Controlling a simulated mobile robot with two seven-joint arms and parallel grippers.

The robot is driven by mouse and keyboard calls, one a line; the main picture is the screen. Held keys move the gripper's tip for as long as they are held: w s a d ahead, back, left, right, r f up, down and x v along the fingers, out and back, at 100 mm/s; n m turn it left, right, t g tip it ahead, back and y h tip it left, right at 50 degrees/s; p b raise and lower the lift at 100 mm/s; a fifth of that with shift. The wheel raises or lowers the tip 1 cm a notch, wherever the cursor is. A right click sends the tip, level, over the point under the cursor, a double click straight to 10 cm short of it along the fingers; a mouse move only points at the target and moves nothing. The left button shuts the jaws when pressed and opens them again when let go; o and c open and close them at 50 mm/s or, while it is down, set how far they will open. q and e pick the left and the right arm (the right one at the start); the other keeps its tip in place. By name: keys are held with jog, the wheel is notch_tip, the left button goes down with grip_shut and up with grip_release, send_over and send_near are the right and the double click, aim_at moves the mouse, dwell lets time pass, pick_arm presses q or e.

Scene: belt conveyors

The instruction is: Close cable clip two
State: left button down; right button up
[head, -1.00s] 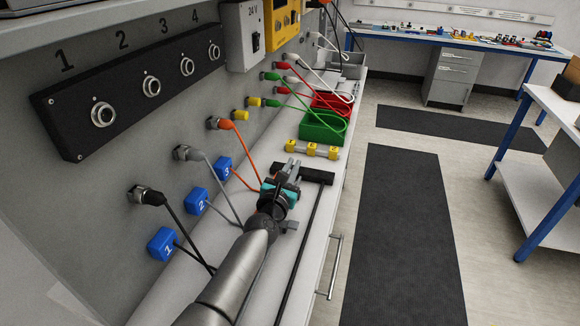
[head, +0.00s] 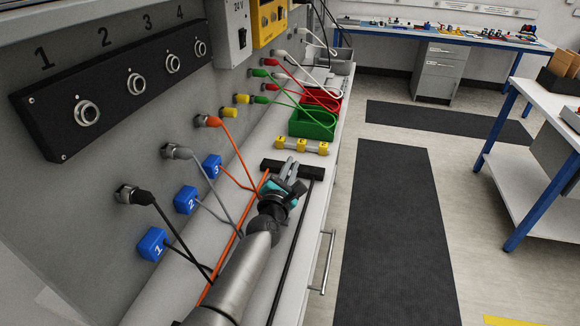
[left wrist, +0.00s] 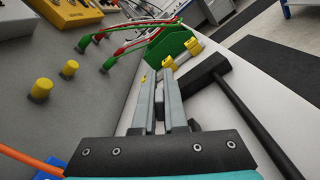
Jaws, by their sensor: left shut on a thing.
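The blue clip marked 2 (head: 185,200) sits on the sloped grey panel in the head view, between blue clip 3 (head: 212,166) and blue clip 1 (head: 152,244). A grey cable (head: 205,172) runs from its plug down past clip 2. I cannot tell whether the clip's lid is open or shut. My left gripper (head: 290,167) is right of the clips and apart from clip 2, over the white bench top. In the left wrist view its two grey fingers (left wrist: 160,105) are close together. My right gripper is out of view.
A black T-shaped bar (head: 308,171) lies beside my left gripper. An orange cable (head: 240,240) runs along my left arm. Beyond are a rail with yellow blocks (head: 302,146), a green bin (head: 312,125) and a red bin (head: 322,99). Bench top around clip 2 is partly crossed by cables.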

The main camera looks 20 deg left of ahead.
pick_arm(q)
jog(key=c, duration=1)
grip_release()
jog(key=shift+o, duration=0.2)
notch_tip(320, 180, up, 20)
jog(key=p, duration=1.8)
jog(key=shift+p, duration=0.4)
